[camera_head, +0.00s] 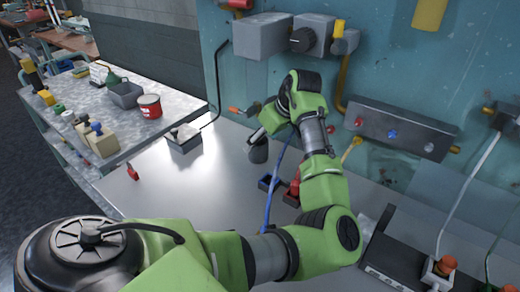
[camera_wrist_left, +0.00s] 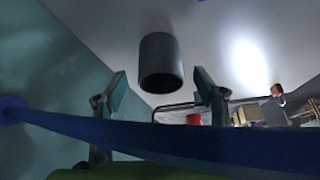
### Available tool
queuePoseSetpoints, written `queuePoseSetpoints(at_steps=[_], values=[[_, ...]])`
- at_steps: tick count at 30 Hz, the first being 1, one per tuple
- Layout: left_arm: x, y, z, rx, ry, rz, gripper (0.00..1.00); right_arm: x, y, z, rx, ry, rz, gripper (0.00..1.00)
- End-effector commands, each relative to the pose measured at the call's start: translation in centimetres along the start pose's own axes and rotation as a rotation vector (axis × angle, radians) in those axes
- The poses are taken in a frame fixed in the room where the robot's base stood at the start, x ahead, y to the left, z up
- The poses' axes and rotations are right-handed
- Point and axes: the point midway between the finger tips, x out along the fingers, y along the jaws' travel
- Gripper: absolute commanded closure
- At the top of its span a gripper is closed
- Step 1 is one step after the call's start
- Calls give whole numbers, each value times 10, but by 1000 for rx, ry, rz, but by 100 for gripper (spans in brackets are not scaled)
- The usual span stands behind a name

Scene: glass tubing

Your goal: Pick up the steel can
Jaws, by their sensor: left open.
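The steel can (camera_head: 259,151) is a dark grey cylinder on the pale bench top, near the teal back wall. My left gripper (camera_head: 264,122) is just above and behind it in the head view, partly over its top. In the left wrist view the can (camera_wrist_left: 160,58) shows whole in an upside-down picture, centred between the two open fingers of the gripper (camera_wrist_left: 161,88) and beyond their tips. I see no contact, and nothing is held. My right gripper is not in view.
A blue cable (camera_head: 273,182) hangs by my left arm and crosses the wrist view. A red can (camera_head: 150,106) stands on the side table. The bench's left-middle is mostly clear.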

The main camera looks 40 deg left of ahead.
Motion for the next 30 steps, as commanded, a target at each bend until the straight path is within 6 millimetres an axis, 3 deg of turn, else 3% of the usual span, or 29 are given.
queuePoseSetpoints(at_steps=[7, 16, 17, 22, 30], values=[[36, -2, 3, -1, -1, -2, 36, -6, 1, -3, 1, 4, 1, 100], [43, -1, 3, -1, -1, 2, 36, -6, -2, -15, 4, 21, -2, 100], [43, -1, 3, -2, -1, 2, 38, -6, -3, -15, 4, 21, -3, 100], [43, -1, 3, -2, -1, 1, 80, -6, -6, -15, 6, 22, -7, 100], [42, -1, 3, -2, 0, 2, 84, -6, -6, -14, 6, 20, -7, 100]])
